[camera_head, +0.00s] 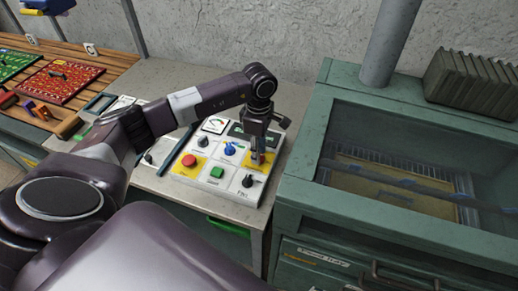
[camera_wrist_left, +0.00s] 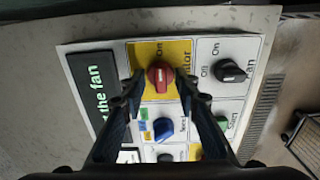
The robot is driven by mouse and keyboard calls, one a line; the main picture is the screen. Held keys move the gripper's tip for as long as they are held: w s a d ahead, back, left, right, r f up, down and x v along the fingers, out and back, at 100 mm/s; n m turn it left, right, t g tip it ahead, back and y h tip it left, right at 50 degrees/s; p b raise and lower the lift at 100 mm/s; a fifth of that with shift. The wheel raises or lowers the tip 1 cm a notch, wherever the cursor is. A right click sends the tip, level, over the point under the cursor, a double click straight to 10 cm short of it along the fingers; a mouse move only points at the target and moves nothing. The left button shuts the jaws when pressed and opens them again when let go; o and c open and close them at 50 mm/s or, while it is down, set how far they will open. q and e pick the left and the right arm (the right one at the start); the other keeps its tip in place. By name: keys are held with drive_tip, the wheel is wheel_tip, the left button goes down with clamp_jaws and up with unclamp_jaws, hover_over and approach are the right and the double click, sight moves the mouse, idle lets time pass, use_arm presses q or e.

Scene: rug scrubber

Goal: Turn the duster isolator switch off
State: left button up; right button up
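The isolator switch is a red rotary knob (camera_wrist_left: 160,75) on a yellow square of the control panel, its label partly covered and ending in "ator". "On" is printed just above the knob in the left wrist view; I cannot tell its exact setting. My left gripper (camera_wrist_left: 161,88) is open, with one finger on each side of the knob and small gaps showing. In the head view the left gripper (camera_head: 258,158) points down at the panel's yellow square at right and mostly hides the knob. My right gripper is not in view.
The white panel (camera_head: 215,177) also carries a red button (camera_head: 189,160), a green button (camera_head: 217,172), a blue knob (camera_head: 230,149) and a black knob (camera_head: 247,181). A dark display (camera_wrist_left: 92,88) reads "the fan". A green glass-topped machine (camera_head: 300,185) stands at right.

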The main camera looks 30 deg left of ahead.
use_arm(q)
clamp_jaws()
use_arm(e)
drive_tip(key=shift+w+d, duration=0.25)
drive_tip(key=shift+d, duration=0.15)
